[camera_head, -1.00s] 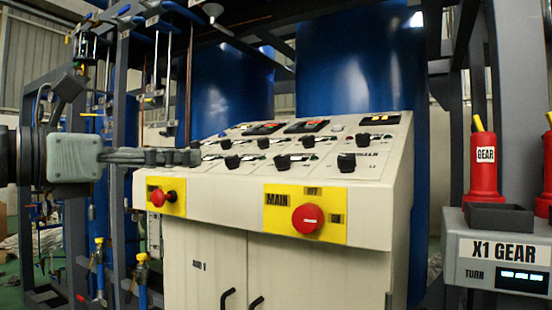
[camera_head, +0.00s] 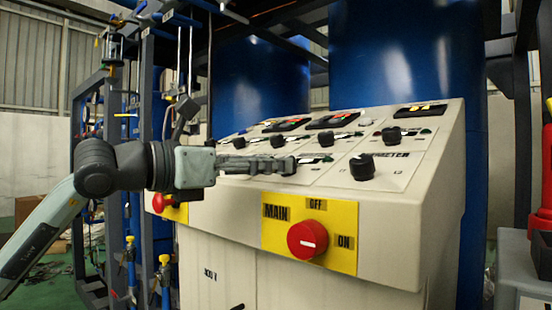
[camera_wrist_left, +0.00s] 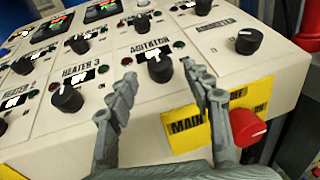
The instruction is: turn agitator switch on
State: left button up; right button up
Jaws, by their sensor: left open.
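The agitator switch (camera_wrist_left: 160,68) is a black rotary knob with a white pointer, under the label AGITATOR (camera_wrist_left: 150,50) on the sloped cream control panel. My left gripper (camera_wrist_left: 160,72) is open in the left wrist view, with one grey finger on each side of the knob; contact cannot be told. In the head view my left gripper (camera_head: 290,165) reaches in from the left, low over the panel (camera_head: 225,188), and its fingers hide the agitator knob. My right gripper is not in view.
Another knob (camera_head: 361,168) sits to the right of the fingers. The HEATER 3 knob (camera_wrist_left: 67,98) lies to the left in the wrist view. A red MAIN switch (camera_head: 307,240) on a yellow plate sits on the panel's front face. Blue tanks (camera_head: 405,70) stand behind.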

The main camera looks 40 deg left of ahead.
pick_arm(q)
jog(key=shift+x, duration=1.15)
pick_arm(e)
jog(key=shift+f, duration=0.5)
pick_arm(q)
jog(key=shift+c, duration=0.3)
jog(key=c, duration=1.1)
